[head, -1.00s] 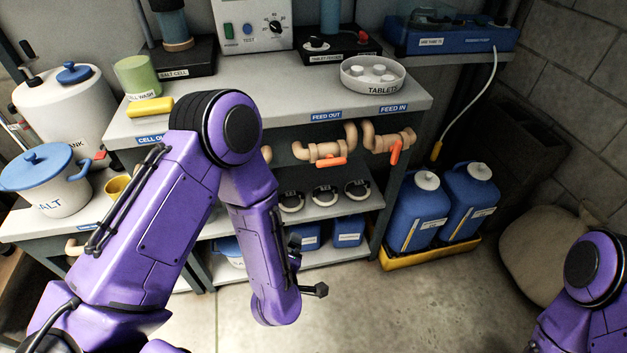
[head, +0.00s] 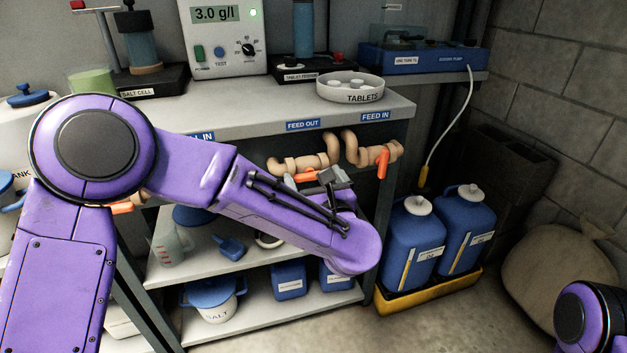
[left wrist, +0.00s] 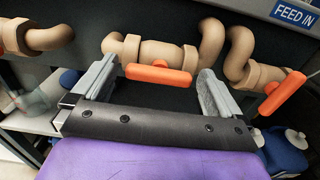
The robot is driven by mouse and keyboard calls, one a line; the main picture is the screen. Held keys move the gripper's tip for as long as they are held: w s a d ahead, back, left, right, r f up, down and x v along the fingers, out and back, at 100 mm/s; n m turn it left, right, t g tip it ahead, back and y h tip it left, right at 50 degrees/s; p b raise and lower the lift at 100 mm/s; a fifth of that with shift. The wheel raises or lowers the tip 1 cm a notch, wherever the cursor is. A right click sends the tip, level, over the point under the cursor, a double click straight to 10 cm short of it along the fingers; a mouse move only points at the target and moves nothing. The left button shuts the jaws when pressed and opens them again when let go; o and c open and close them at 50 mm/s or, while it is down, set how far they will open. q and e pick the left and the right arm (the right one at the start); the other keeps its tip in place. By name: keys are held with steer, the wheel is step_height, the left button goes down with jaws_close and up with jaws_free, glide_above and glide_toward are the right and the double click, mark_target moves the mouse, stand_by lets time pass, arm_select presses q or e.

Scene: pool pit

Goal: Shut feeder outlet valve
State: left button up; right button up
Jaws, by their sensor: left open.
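The feeder outlet valve sits on the tan pipe (head: 298,163) under the FEED OUT label (head: 303,125). Its orange handle (left wrist: 158,75) lies roughly along the pipe in the left wrist view; in the head view the handle (head: 305,177) is partly hidden by my gripper. My left gripper (head: 328,178) is open in front of this valve. In the left wrist view its two grey fingers (left wrist: 156,68) stand to either side of the handle, with a gap at each end. I cannot tell whether the fingertips reach the handle's depth. My right gripper is out of view.
A second orange handle (head: 383,162), under the FEED IN label (head: 375,115), hangs downward close on the right. The bench top (head: 240,112) overhangs the pipes. Blue jugs (head: 411,240) stand in a yellow tray (head: 392,303) at lower right. Shelves with containers lie below.

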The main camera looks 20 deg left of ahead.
arm_select(q)
steer(key=shift+w+a, duration=0.1)
steer(key=shift+w, duration=0.05)
steer(key=c, duration=0.9)
steer(key=shift+c, duration=0.2)
